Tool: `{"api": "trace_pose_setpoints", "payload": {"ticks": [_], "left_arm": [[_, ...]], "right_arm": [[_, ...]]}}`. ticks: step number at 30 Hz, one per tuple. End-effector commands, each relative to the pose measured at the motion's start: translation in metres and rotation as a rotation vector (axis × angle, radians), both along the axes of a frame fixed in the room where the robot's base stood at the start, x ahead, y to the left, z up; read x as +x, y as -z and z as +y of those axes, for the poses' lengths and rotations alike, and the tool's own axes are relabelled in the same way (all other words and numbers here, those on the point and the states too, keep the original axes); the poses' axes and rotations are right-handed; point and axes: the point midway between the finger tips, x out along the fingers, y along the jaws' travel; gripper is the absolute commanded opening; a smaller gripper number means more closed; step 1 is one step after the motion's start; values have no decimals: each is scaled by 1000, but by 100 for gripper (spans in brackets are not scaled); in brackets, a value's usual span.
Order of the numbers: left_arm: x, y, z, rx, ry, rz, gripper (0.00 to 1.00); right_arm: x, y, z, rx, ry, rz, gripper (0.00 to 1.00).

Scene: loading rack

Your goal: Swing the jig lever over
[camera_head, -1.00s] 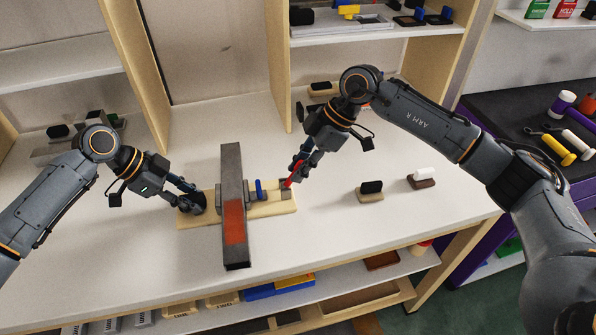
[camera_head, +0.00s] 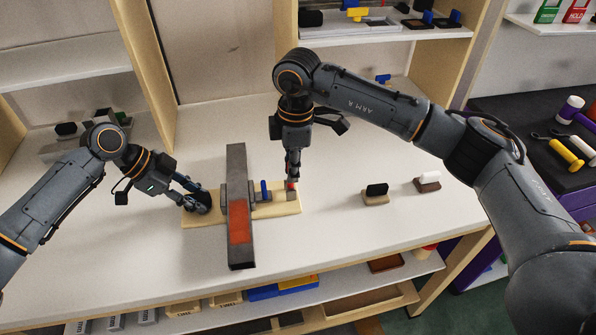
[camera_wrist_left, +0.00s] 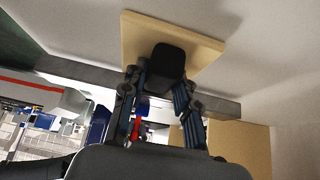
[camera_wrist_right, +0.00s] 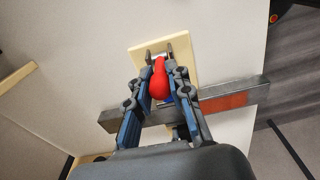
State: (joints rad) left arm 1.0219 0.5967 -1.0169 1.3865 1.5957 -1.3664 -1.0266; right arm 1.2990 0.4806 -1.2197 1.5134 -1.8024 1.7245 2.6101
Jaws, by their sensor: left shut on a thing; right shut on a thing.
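The jig is a pale wooden base (camera_head: 212,219) on the white bench, with a long grey bar (camera_head: 237,165) bearing an orange-red patch lying across it. A small blue part (camera_head: 264,190) stands on the base right of the bar. My left gripper (camera_head: 197,204) is shut on a black block (camera_wrist_left: 168,60) at the base's left end. My right gripper (camera_head: 292,180) is shut on the red lever (camera_wrist_right: 159,82) at the base's right end, pointing down from above. In the head view the fingers hide most of the lever.
Two small stamp-like blocks, one black-topped (camera_head: 376,190) and one white-topped (camera_head: 428,180), stand on the bench to the right. A wooden upright (camera_head: 285,60) and shelves rise behind. A lower shelf with blue trays (camera_head: 283,288) lies under the front edge.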

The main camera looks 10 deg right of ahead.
Motion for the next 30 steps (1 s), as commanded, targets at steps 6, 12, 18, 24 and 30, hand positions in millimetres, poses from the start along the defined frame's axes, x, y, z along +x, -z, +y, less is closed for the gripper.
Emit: {"api": "trace_pose_setpoints", "payload": {"ticks": [6,12,18,24,30], "left_arm": [[0,-1,-1,-4,4,-1,0],[0,-1,-2,-4,4,-1,0],[0,-1,-2,-5,3,-2,0],[0,-1,-2,-5,3,-2,0],[0,-1,-2,-6,2,-2,0]], "right_arm": [[-2,5,1,-7,-1,8,0],[-2,5,7,-59,-8,12,0],[-1,5,19,-233,-7,24,0],[-1,5,20,-285,-2,27,0],[-1,5,21,-282,-4,27,0]]}}
